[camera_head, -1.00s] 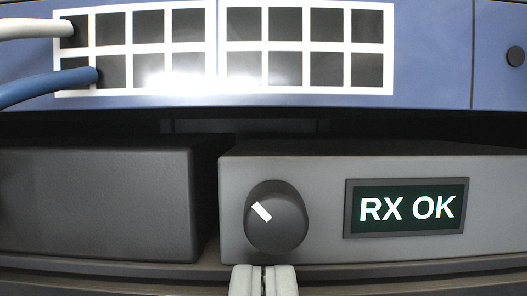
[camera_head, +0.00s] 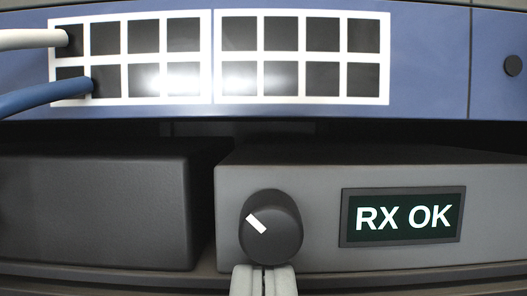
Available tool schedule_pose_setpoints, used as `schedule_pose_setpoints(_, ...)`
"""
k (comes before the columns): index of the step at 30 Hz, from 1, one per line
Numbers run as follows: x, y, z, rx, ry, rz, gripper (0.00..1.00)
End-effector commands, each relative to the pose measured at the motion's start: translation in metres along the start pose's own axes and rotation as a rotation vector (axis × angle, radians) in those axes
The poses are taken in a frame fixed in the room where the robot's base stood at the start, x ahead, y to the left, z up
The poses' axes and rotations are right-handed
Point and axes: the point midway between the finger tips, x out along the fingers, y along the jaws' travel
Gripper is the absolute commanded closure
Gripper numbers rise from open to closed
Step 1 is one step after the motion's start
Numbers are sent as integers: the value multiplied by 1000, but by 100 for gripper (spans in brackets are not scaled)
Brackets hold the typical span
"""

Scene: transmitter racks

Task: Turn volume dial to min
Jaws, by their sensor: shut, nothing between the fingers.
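The volume dial (camera_head: 276,232) is a dark round knob on the front of a grey box (camera_head: 318,195). Its white mark points to the upper left. My gripper (camera_head: 264,269) is shut and empty at the bottom of the view. Its pale fingertips overlap the lower edge of the dial in the picture. I cannot tell whether they touch it.
A lit display (camera_head: 402,217) reading "RX OK" is right of the dial. A dark box (camera_head: 95,205) stands to the left across a narrow gap. Above is a blue panel (camera_head: 425,60) with rows of ports, a white cable (camera_head: 25,39) and a blue cable (camera_head: 40,96).

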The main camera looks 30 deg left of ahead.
Motion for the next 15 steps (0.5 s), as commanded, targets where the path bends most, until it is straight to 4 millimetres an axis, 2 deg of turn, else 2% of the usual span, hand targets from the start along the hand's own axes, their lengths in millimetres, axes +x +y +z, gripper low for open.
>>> schedule_pose_setpoints(15,0,6,-1,1,1,0,100)
